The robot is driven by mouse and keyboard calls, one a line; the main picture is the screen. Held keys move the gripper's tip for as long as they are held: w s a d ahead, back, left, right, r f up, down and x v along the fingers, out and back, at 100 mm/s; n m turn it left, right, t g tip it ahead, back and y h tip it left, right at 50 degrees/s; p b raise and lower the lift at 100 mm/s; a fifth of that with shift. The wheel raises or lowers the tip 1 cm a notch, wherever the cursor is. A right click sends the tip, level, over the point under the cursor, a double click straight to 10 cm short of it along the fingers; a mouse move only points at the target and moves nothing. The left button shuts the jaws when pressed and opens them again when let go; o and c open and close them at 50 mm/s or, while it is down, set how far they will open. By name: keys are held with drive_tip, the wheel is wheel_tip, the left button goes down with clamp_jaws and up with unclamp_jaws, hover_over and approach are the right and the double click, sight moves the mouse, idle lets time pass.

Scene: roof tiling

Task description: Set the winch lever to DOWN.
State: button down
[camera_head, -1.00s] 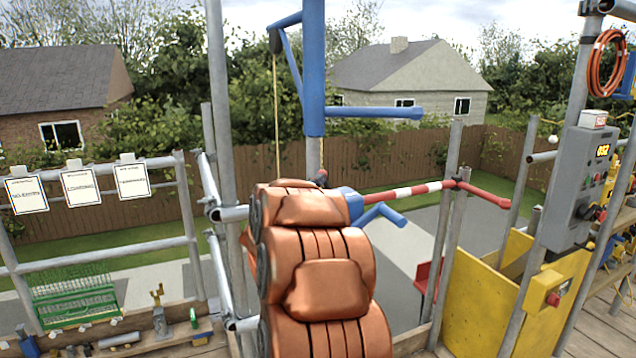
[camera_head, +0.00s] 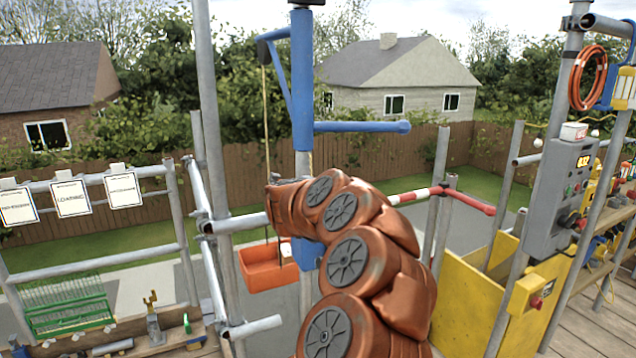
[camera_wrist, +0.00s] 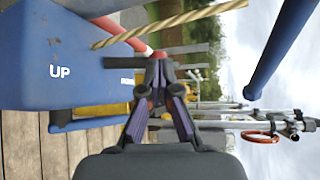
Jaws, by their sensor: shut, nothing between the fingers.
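The blue winch housing (camera_wrist: 65,55) fills the left of the wrist view, which is turned on its side. White letters "UP" show on it, and a second small label (camera_wrist: 127,81) near its edge is partly cut off and hard to read. A red knob-like end (camera_wrist: 159,55) shows just beyond my fingertips; I cannot tell whether it is the lever's end, nor the lever's position. My gripper (camera_wrist: 157,68) is shut and empty, beside the housing. In the head view my arm hides the gripper and most of the winch.
A rope (camera_wrist: 165,25) runs close past the housing. A blue crane post (camera_head: 302,85) with a side bar (camera_head: 362,127) stands behind my arm. An orange tub (camera_head: 268,270) hangs left of my arm. A red-and-white barrier (camera_head: 412,196) and a grey control box (camera_head: 562,195) are to the right.

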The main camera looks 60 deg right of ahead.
drive_tip(key=shift+s+a+r, duration=0.1)
drive_tip(key=shift+a+r, duration=0.15)
drive_tip(key=shift+a, duration=0.3)
drive_tip(key=s+d+r+b+v, duration=0.1)
drive_tip(key=r+v, duration=0.1)
drive_tip(key=v, duration=1)
drive_tip(key=shift+a+r, duration=0.25)
drive_tip(key=shift+r, duration=0.15)
drive_tip(key=shift+s, duration=0.1)
